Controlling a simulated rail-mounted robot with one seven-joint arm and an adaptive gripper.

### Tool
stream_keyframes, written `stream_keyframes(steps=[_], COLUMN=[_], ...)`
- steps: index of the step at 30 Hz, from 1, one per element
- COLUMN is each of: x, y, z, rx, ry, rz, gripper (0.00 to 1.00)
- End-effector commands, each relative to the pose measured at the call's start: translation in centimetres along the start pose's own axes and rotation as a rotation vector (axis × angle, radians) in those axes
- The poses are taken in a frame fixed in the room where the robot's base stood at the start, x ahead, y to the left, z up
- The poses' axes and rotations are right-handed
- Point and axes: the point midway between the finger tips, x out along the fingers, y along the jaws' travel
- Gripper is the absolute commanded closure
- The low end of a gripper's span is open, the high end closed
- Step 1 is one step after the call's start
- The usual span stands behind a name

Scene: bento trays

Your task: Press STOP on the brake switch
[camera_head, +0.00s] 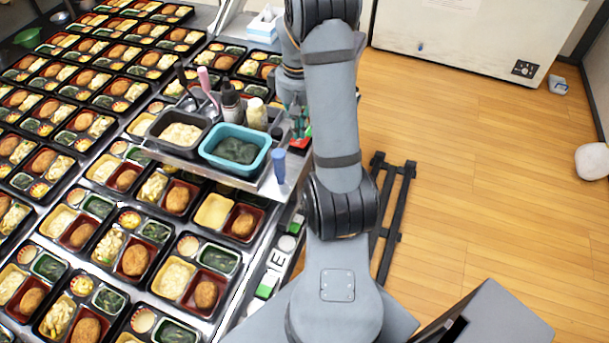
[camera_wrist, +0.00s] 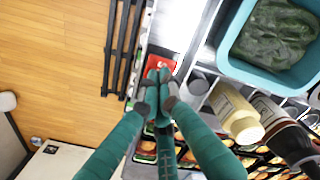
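A small red part (camera_wrist: 161,62), likely the brake switch, sits on the narrow metal edge beside the tray shelf in the wrist view. Any STOP lettering on it is too small to read. It shows in the head view as a red patch (camera_head: 307,144) beside my arm. My gripper (camera_wrist: 160,84) has teal fingers with grey tips drawn together, and nothing shows between them. The tips are right at the near edge of the red part and hide some of it; I cannot tell whether they touch. In the head view my gripper (camera_head: 299,125) is partly hidden by my arm.
A teal tub (camera_head: 236,137) of greens and a dark tub (camera_head: 179,118) stand on the shelf left of my gripper. A cream bottle (camera_wrist: 236,112) and a dark bottle (camera_wrist: 284,128) stand close to the fingers. Bento trays fill the table. A black floor rail (camera_head: 392,205) lies right.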

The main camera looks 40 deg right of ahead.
Motion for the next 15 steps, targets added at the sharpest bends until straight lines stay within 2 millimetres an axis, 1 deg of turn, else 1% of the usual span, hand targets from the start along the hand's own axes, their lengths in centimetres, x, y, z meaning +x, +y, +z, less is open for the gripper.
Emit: stream_keyframes(steps=[15], x=[0.88], y=[-0.01], z=[0.01], rx=[0.0], ry=[0.0], rz=[0.0], gripper=[1.0])
